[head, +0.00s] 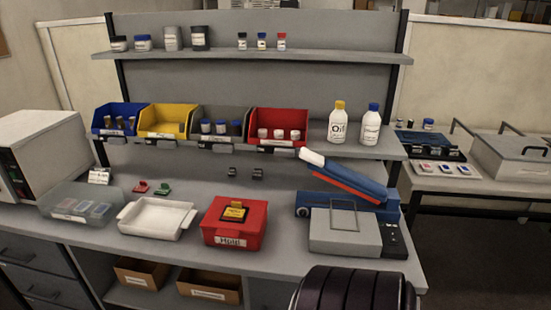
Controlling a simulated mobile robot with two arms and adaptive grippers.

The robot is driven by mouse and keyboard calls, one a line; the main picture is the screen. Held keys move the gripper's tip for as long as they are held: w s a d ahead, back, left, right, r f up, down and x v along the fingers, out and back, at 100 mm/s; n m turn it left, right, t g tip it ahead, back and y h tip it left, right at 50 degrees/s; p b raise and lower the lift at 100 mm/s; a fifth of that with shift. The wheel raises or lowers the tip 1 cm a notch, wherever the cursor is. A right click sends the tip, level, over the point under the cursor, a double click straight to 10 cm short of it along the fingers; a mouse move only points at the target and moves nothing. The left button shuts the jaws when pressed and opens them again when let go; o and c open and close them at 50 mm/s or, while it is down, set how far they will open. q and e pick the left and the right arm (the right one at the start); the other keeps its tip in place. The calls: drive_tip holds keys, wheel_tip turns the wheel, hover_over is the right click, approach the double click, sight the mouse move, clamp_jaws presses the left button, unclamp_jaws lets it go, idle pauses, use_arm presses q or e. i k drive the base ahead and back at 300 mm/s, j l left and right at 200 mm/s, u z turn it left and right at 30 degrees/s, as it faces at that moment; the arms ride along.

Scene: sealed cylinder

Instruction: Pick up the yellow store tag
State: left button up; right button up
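A small yellow tag (235,211) with a dark border rests on top of a red box (234,238) on the workbench. The red box has a white label on its front, too small to read surely. A red tag-like piece (141,187) and a green one (163,188) lie on the bench further left. I see neither of my grippers in the head view.
A white tray (157,233) stands left of the red box. A grey device (344,232) and a blue-and-white instrument (345,182) stand to the right. Coloured bins (168,134) line the shelf above.

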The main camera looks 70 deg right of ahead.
sight(236, 211)
drive_tip(key=z, duration=1.8)
drive_tip(key=i+j+z, duration=0.1)
drive_tip(key=i+j, duration=0.15)
